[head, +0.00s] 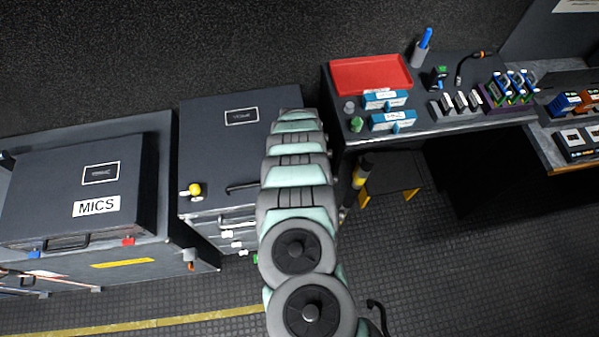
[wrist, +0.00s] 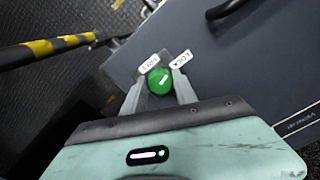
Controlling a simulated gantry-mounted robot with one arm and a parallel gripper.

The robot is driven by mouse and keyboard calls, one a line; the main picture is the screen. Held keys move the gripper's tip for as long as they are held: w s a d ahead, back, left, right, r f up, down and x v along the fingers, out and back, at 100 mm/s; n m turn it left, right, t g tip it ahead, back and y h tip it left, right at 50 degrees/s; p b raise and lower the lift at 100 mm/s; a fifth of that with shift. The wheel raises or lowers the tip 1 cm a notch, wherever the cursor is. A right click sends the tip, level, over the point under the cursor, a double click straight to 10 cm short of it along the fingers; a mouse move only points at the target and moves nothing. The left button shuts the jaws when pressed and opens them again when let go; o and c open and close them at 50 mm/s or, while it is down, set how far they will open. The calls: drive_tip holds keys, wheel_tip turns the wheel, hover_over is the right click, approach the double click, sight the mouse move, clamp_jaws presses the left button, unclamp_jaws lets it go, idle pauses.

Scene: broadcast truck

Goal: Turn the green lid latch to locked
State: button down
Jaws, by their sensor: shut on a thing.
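The green lid latch (wrist: 158,78) is a round knob with a short pale mark across its face, in the upper middle of the wrist view. It sits at the edge of a dark case lid (wrist: 250,75). Two small white labels stand beyond it: the right one (wrist: 181,60) appears to read LOCK, and the left one (wrist: 149,64) is hard to read. My gripper (wrist: 157,86) is shut on the latch, one finger on each side. The mark's slant against the labels is too small to judge surely. In the head view my arm hides the gripper and this latch.
A yellow-and-black striped post (wrist: 44,49) stands beside the case; it also shows in the head view (head: 360,175). A dark handle (wrist: 226,9) is on the lid. A MICS case (head: 75,190) stands left. A bench with a red tray (head: 370,75) is right.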

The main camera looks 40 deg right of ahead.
drive_tip(key=shift+w+m+b, duration=0.1)
drive_tip(key=shift+m+b, duration=0.55)
drive_tip(key=shift+m, duration=1.05)
drive_tip(key=c, duration=1)
unclamp_jaws()
drive_tip(key=shift+o, duration=0.2)
wheel_tip(320, 180, up, 11)
drive_tip(key=shift+p, duration=0.3)
drive_tip(key=shift+f, duration=0.1)
